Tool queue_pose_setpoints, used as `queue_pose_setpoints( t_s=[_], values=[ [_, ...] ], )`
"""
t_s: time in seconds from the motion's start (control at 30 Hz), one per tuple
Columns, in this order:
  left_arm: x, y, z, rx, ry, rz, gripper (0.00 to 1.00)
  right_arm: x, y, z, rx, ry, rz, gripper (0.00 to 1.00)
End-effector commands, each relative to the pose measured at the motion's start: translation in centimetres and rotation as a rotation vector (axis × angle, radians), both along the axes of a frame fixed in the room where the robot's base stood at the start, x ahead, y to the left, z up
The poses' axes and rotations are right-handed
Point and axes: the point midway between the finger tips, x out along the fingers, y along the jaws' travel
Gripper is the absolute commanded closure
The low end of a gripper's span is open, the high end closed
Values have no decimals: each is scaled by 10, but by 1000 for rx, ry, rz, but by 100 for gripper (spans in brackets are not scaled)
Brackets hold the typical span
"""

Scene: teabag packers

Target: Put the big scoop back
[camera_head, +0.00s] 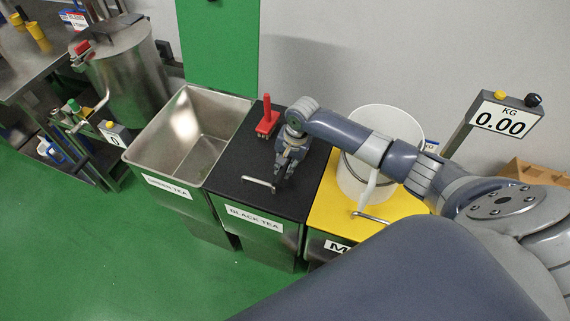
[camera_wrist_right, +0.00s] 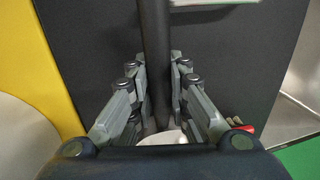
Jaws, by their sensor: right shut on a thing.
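My right gripper (camera_head: 288,160) is above the black lid (camera_head: 240,186) of the black tea bin, near its metal handle. In the right wrist view its fingers (camera_wrist_right: 160,100) are shut on a dark rod, which looks like the handle of the big scoop (camera_wrist_right: 153,35). A pale part shows low between the fingers; most of the scoop is hidden. In the head view the dark handle barely stands out against the lid. I cannot tell whether the scoop touches the lid. My left gripper is not in view.
A red-handled tool (camera_head: 267,121) stands on the black lid near its back edge. The open green tea bin (camera_head: 150,130) is to the left. A white bucket (camera_head: 385,122) stands on a yellow lid (camera_head: 325,213) to the right. A scale display (camera_head: 500,120) is beyond.

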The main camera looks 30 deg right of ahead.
Motion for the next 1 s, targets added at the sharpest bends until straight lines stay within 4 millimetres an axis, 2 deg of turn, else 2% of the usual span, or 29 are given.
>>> queue_pose_setpoints(
  t_s=[0.17, 0.2, 0.27, 0.3, 0.7, 0.87, 1.0],
  values=[
    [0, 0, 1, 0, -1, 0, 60, 0, 0, -5, 0, -1, -1, 100],
    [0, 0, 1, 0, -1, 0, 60, 0, 0, -5, -1, -1, -1, 79],
    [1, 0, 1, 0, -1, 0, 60, 0, 0, -5, -1, -1, -1, 66],
    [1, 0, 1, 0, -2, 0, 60, 0, 0, -5, -1, -1, 0, 64],
    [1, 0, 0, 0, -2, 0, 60, 1, 0, 0, 0, -3, 1, 64],
    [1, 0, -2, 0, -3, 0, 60, -1, -3, 23, 1, -4, 0, 64],
    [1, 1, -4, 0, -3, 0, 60, -6, -6, 54, 1, -6, 0, 64]
  ],
)
